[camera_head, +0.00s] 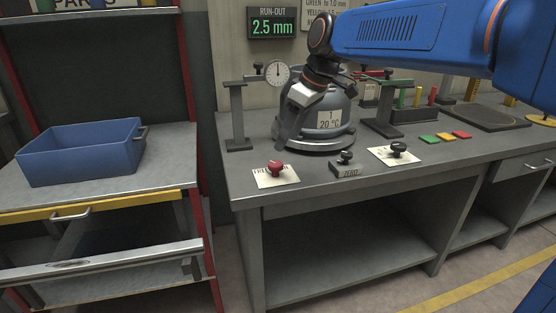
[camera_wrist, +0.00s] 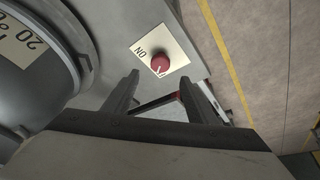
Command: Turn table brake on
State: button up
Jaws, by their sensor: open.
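A red knob (camera_head: 276,167) sits on a cream label plate (camera_head: 289,178) near the front left of the bench. In the wrist view the red knob (camera_wrist: 160,64) has a pale pointer line, and the plate reads "ON" at one side. The pointer is turned away from "ON", toward other lettering that is partly hidden by the knob. My gripper (camera_head: 287,138) is open and empty, pointing down beside the grey cylinder (camera_head: 330,122), above and behind the knob. In the wrist view the knob shows just beyond the gap between my fingertips (camera_wrist: 165,82), not touched.
The cylinder stands on a round base close to my gripper. A dial gauge (camera_head: 277,73) on a stand (camera_head: 238,120) is to the left. A "ZERO" block (camera_head: 346,168) and a black knob (camera_head: 398,148) lie right of the red knob. Bench space in front of the cylinder is partly clear.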

aim_at(276, 163)
jog(key=x, duration=0.9)
jog(key=c, duration=1.1)
